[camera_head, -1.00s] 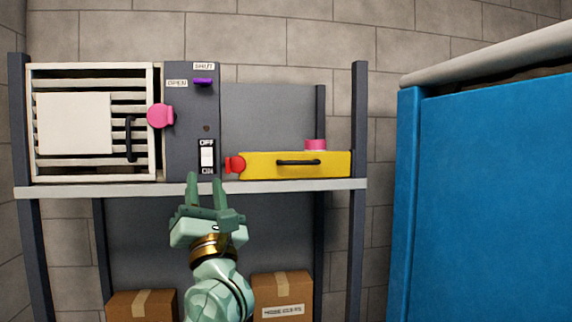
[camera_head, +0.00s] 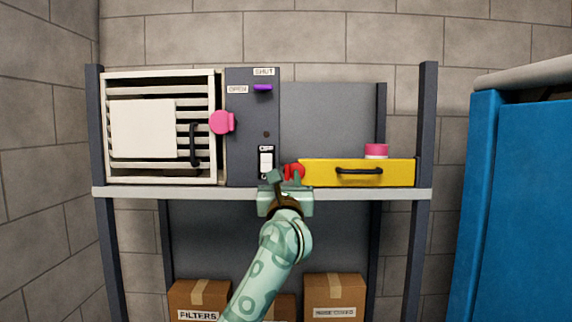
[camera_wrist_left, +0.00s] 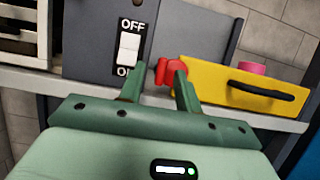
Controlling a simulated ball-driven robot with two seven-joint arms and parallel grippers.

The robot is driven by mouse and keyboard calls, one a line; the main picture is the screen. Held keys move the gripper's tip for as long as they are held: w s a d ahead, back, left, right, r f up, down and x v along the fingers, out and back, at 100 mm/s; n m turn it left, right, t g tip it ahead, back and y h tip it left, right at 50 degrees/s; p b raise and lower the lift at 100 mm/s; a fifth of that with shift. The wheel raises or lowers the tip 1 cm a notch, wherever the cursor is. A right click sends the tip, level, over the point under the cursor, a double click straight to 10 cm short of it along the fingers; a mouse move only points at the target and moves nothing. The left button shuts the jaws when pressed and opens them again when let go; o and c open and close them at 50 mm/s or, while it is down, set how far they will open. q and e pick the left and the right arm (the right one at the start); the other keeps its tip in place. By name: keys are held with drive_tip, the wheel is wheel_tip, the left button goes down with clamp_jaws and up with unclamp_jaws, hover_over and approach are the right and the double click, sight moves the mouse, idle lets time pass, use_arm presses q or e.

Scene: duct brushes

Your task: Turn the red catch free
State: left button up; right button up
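The red catch (camera_head: 294,171) sits at the left end of the yellow drawer (camera_head: 385,174) on the shelf. It also shows in the left wrist view (camera_wrist_left: 165,72), upright at the drawer's left edge. My left gripper (camera_head: 287,178) is right in front of the catch at the shelf's front edge. In the left wrist view the gripper (camera_wrist_left: 160,84) has its fingers apart, with the catch showing between their tips, closer to the right finger. That finger covers part of the catch. I cannot tell whether they touch. My right gripper is not in view.
A grey panel (camera_head: 239,130) with a white OFF/ON switch (camera_head: 266,161) and a purple lever (camera_head: 263,87) stands left of the drawer. A pink knob (camera_head: 221,122) is by the slatted cabinet (camera_head: 106,110). Boxes (camera_head: 334,297) sit below. A blue cabinet (camera_head: 525,200) stands right.

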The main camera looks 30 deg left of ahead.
sight(287, 172)
use_arm(q)
drive_tip(key=shift+x, duration=0.95)
drive_tip(key=shift+w, duration=0.4)
drive_tip(key=shift+s, duration=0.1)
clamp_jaws()
